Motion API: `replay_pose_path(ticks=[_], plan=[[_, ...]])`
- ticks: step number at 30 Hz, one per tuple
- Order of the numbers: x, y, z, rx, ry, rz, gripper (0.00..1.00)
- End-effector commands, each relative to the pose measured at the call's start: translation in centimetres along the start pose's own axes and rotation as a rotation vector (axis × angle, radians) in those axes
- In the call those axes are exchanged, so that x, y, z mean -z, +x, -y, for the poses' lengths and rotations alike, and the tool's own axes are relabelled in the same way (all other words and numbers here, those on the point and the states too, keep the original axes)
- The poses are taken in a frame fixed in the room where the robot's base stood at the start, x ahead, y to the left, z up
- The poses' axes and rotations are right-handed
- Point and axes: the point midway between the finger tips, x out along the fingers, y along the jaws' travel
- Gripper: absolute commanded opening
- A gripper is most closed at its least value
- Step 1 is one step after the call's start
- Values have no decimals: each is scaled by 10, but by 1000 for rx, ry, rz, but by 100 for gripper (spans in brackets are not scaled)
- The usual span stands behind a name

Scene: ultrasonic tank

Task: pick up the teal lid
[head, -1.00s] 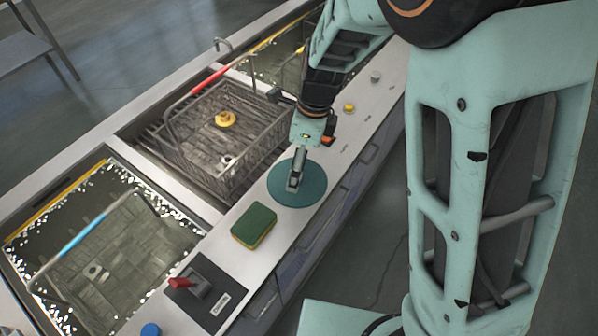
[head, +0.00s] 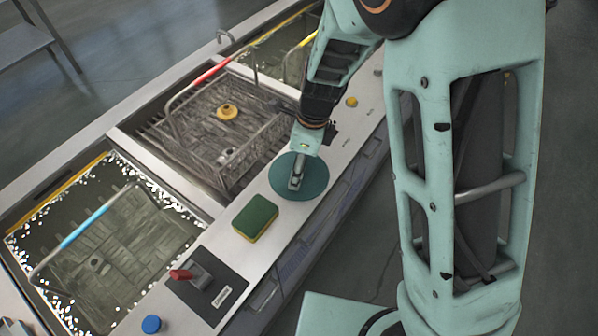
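The teal lid (head: 312,187) is a flat round disc on the metal ledge in front of the tanks, to the right of the sponge. My gripper (head: 296,184) points down over the middle of the lid, with its fingertips at or just above the lid's centre. The fingers look close together, but they hide the lid's centre and any knob there. I cannot tell whether they hold anything. The lid looks flat on the ledge.
A green and yellow sponge (head: 255,218) lies left of the lid. A red-handled switch (head: 190,276) and a blue knob (head: 151,324) are nearer. A wire basket (head: 225,140) stands behind the ledge, beside a liquid-filled tank (head: 110,240). A yellow button (head: 351,101) is farther along.

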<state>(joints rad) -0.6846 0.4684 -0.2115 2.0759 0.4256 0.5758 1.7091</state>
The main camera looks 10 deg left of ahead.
Motion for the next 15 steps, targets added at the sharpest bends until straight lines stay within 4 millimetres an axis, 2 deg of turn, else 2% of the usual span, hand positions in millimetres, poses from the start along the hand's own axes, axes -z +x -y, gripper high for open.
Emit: replay_pose_path(ticks=[1, 12, 15], plan=[[0, 0, 0, 0, 0, 0, 52], [1, 1, 0, 0, 0, -2, 11], [2, 2, 0, 0, 0, -3, 4]])
